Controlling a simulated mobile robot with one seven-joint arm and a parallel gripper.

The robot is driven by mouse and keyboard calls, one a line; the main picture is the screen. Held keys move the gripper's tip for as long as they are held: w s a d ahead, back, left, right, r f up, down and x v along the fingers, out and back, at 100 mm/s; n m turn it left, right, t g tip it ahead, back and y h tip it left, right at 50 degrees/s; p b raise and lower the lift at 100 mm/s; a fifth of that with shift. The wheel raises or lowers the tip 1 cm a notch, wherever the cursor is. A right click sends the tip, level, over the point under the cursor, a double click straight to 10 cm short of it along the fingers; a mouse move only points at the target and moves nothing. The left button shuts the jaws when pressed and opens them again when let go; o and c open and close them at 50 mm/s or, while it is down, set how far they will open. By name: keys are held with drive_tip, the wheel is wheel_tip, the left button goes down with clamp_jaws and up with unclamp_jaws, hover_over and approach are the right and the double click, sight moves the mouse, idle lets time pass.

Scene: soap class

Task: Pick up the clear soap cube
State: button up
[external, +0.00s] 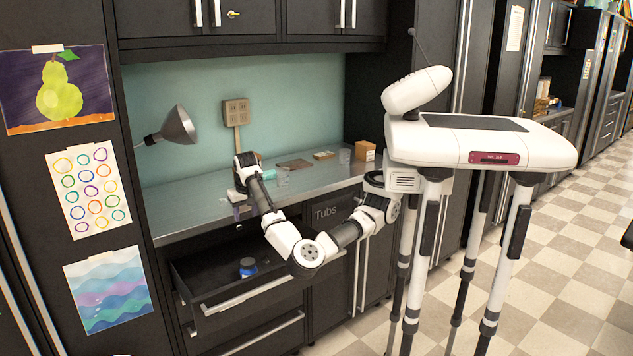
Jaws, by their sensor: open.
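A small clear, see-through object (283,178) stands on the metal counter to the right of my gripper. Another clear object (344,156) stands farther right, near the tan box. Both are too small to tell which is the soap cube and which might be a glass or container. My gripper (238,195) is over the left part of the counter, apart from both clear objects. It is open, though its fingers are small and partly hidden by my wrist and forearm. Nothing shows held in it.
The metal counter (195,205) also holds a brownish flat piece (295,164), a small tan block (323,155) and a tan box (365,151). A lamp (178,127) hangs at the left. Below, an open drawer (205,280) holds a blue-and-dark jar (248,267), under my forearm.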

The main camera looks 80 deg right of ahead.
drive_tip(key=w+d+r+g+y+p, duration=0.1)
drive_tip(key=w+d+r+p, duration=0.25)
drive_tip(key=w+r, duration=0.35)
drive_tip(key=w+d+r+g+y+p, duration=0.1)
drive_tip(key=w+d+r+y+p, duration=0.2)
drive_tip(key=r, duration=0.6)
drive_tip(key=h, duration=0.1)
hover_over(223, 199)
drive_tip(key=f, duration=0.8)
drive_tip(key=shift+s+a+f+b, duration=0.1)
drive_tip(key=shift+a+f+b, duration=0.2)
drive_tip(key=shift+f, duration=0.05)
drive_tip(key=shift+d+f+p, duration=0.1)
drive_tip(key=shift+f+p, duration=0.65)
drive_tip(key=shift+f, duration=1.95)
drive_tip(key=shift+c, duration=0.5)
clamp_jaws()
